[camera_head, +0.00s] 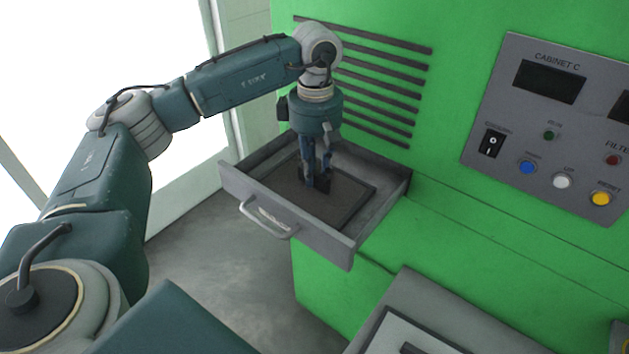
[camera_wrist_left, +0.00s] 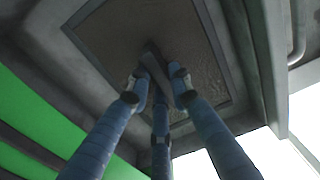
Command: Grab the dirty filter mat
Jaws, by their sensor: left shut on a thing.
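The dirty filter mat (camera_head: 349,203) is a brownish rectangular panel with a dark frame. It lies in the open grey drawer (camera_head: 338,247) of the green cabinet. It also shows in the left wrist view (camera_wrist_left: 205,62), with a dark upright tab (camera_wrist_left: 154,62) at its middle. My left gripper (camera_head: 318,185) points down into the drawer over the mat. Its blue fingers are shut on the mat's tab, also in the left wrist view (camera_wrist_left: 158,90). The fingers partly hide the tab. The mat appears to rest in the drawer. My right gripper is not in view.
The green cabinet (camera_head: 450,245) rises behind the drawer, with vent slots and a control panel (camera_head: 540,125). The drawer's handle (camera_head: 266,222) faces out to the left. A grey tray (camera_head: 440,310) with a light panel in it stands at the lower right.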

